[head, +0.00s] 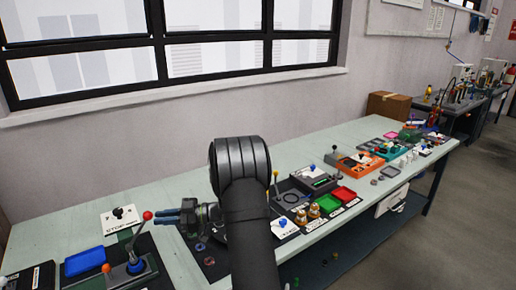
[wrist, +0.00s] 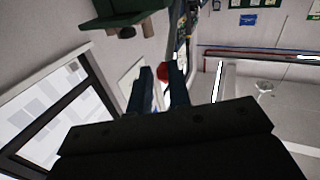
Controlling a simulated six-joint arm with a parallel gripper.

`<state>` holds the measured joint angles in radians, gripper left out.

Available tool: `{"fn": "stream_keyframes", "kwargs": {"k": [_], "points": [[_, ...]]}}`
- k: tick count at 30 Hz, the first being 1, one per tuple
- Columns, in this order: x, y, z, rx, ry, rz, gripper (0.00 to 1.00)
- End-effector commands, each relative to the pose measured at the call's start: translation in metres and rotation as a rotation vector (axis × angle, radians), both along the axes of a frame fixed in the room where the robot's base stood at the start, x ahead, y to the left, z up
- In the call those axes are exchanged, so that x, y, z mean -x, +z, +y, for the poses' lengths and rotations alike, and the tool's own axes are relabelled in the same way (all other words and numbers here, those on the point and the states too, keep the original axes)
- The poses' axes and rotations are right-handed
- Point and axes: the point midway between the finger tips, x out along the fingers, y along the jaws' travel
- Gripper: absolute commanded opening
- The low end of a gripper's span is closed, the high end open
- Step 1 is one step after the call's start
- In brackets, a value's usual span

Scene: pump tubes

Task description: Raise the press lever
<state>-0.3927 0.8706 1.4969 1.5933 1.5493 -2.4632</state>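A lever with a red ball knob (head: 147,215) rises from a dark base with a blue collar (head: 136,266) at the front left of the bench. It leans up and to the right. No label shows whether it is the press lever. My gripper (head: 160,217) points left, with its blue fingertips just right of the knob. In the wrist view my gripper (wrist: 160,74) has its fingers apart, and the red knob (wrist: 163,71) shows at the gap between the tips. I cannot tell whether they touch it.
A shorter orange-knobbed lever (head: 105,268) and a blue tray (head: 84,261) stand left of the red knob.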

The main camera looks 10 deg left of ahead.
Motion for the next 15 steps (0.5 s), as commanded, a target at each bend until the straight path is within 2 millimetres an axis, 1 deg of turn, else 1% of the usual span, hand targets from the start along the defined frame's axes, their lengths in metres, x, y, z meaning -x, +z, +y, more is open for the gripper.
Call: {"fn": "stream_keyframes", "kwargs": {"k": [1,2,3,8,11,14,15], "points": [[0.0,0.0,0.0,0.0,0.0,0.0,0.07],[0.0,0.0,0.0,0.0,0.0,0.0,0.01],[0.0,0.0,0.0,0.001,0.0,0.002,0.0],[-0.002,-0.003,-0.005,0.016,-0.008,0.076,0.0],[-0.006,-0.006,-0.013,0.04,-0.02,0.205,0.0],[-0.011,-0.012,-0.024,0.074,-0.03,0.404,0.0],[-0.013,-0.014,-0.03,0.089,-0.033,0.496,0.0]]}}
